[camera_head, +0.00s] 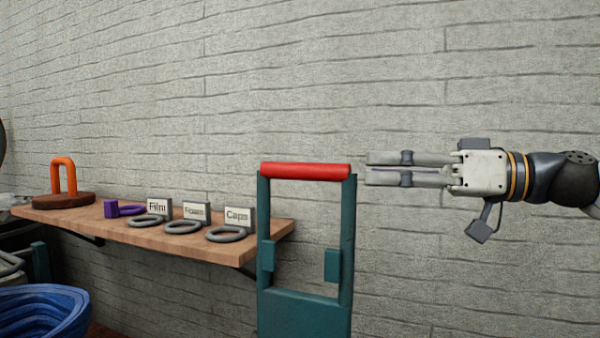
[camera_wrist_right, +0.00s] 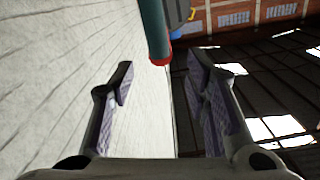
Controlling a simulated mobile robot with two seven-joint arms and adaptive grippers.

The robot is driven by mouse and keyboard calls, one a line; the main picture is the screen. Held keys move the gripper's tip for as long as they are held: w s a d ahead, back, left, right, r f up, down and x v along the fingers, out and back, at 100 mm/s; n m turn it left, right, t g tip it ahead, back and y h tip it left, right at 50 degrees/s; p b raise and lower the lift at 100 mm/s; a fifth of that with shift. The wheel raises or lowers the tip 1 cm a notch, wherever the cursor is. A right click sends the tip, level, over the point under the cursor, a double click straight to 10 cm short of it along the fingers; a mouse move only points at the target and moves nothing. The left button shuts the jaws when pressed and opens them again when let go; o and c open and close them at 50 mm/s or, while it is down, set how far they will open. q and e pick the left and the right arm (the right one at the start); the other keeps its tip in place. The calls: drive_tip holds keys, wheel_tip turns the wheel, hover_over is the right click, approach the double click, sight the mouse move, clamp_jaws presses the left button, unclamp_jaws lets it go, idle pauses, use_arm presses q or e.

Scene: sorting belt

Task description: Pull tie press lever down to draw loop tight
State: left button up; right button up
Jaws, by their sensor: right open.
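The press lever is a teal frame (camera_head: 348,235) with a red crossbar handle (camera_head: 305,171) on top, and it stands upright in the head view. My right gripper (camera_head: 367,168) comes in from the right, level with the red handle. Its fingertips point left, just right of the handle's right end; I cannot tell whether they touch it. In the right wrist view its two fingers are spread apart and empty, with the teal post (camera_wrist_right: 154,30) and its red end (camera_wrist_right: 161,61) ahead between the tips. No tie or loop can be made out. My left gripper is out of view.
A blue basket (camera_head: 45,310) sits lower left. A brick wall stands behind.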

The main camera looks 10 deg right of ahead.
sight(315, 170)
drive_tip(key=x, duration=1)
drive_tip(key=shift+w+a+p, duration=0.25)
drive_tip(key=shift+a+p, duration=0.05)
clamp_jaws()
